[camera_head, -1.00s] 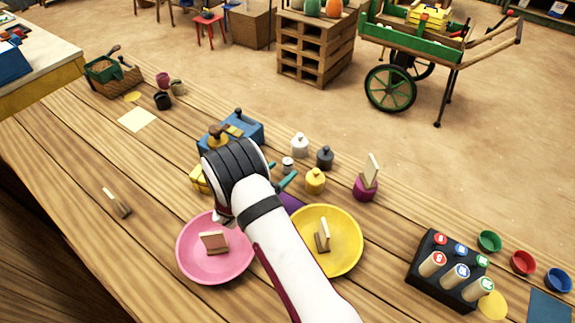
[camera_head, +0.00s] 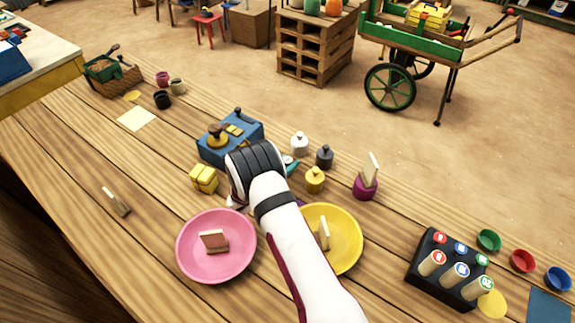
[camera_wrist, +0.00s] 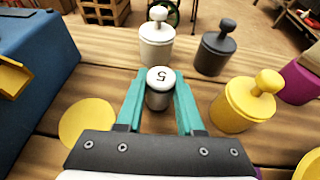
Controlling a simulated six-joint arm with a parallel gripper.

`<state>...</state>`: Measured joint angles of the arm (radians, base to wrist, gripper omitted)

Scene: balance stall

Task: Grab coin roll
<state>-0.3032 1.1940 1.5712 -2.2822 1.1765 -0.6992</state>
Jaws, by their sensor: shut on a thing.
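The coin roll (camera_wrist: 159,88) is a short grey cylinder with a white top marked 5. It stands upright on the wooden counter in the wrist view. My gripper (camera_wrist: 160,97) has teal fingers, one on each side of the roll, and is shut on it. In the head view my gripper (camera_head: 290,165) reaches in beside the small knobbed pots, and my own arm hides most of it and the roll.
A white pot (camera_wrist: 157,40) stands just behind the roll, with a dark grey pot (camera_wrist: 214,52) and a yellow pot (camera_wrist: 243,105) to the right. A blue box (camera_wrist: 35,60) is at left. Pink (camera_head: 190,262) and yellow (camera_head: 350,255) plates and a black rack (camera_head: 425,268) stand nearer.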

